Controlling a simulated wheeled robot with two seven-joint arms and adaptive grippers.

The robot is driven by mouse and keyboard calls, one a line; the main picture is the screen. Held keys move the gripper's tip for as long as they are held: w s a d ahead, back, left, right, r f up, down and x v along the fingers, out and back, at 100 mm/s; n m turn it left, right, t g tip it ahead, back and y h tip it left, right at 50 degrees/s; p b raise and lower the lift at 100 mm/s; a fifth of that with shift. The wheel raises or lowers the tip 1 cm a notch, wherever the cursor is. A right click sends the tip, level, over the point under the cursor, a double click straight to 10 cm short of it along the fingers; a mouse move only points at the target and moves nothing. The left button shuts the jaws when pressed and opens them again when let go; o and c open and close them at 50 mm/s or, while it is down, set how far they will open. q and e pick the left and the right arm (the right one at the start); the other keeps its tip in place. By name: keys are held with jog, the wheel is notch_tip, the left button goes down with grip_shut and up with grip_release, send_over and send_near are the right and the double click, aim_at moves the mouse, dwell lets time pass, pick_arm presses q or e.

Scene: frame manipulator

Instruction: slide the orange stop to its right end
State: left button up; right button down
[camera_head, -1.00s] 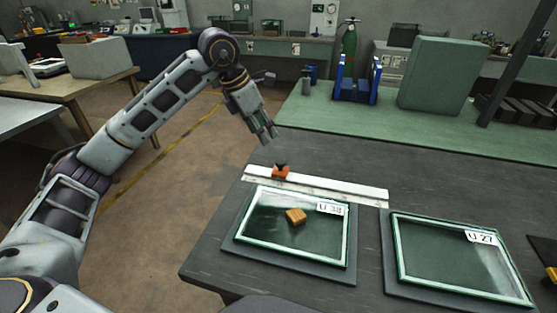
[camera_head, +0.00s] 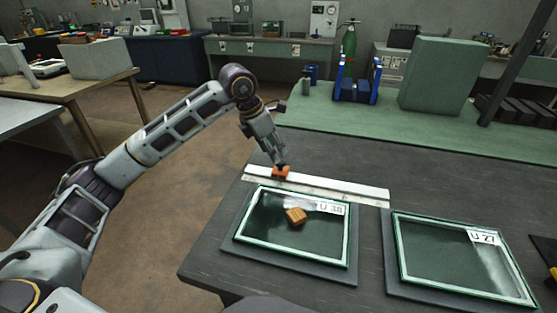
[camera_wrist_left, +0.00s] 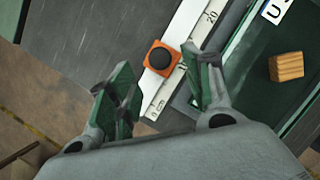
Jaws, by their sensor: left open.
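The orange stop (camera_head: 281,173) sits on the white ruler-like rail (camera_head: 340,188), near the rail's left end. In the left wrist view the stop (camera_wrist_left: 161,58) is an orange block with a black round knob, and the rail (camera_wrist_left: 185,35) carries printed numbers. My left gripper (camera_head: 281,162) is right above the stop in the head view. In the left wrist view its two green-padded fingers (camera_wrist_left: 160,75) are spread apart, with the stop showing between and just beyond them. I cannot tell whether a finger touches it. My right gripper is not in view.
A framed glass panel (camera_head: 240,222) labelled U 38 lies in front of the rail with a wooden block (camera_head: 296,216) on it. A second panel (camera_head: 402,255) labelled U 27 lies to the right. The dark tabletop (camera_head: 430,180) beyond the rail's right end is clear.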

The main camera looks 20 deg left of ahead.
aim_at(280, 168)
pick_arm(q)
jog(key=x, duration=0.3)
jog(key=shift+w+f, duration=0.1)
jog(key=shift+f, duration=0.05)
jog(key=shift+x, duration=1)
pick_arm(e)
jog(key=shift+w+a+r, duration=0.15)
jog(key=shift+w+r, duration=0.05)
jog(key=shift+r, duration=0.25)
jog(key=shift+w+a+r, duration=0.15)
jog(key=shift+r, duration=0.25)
pick_arm(q)
grip_shut()
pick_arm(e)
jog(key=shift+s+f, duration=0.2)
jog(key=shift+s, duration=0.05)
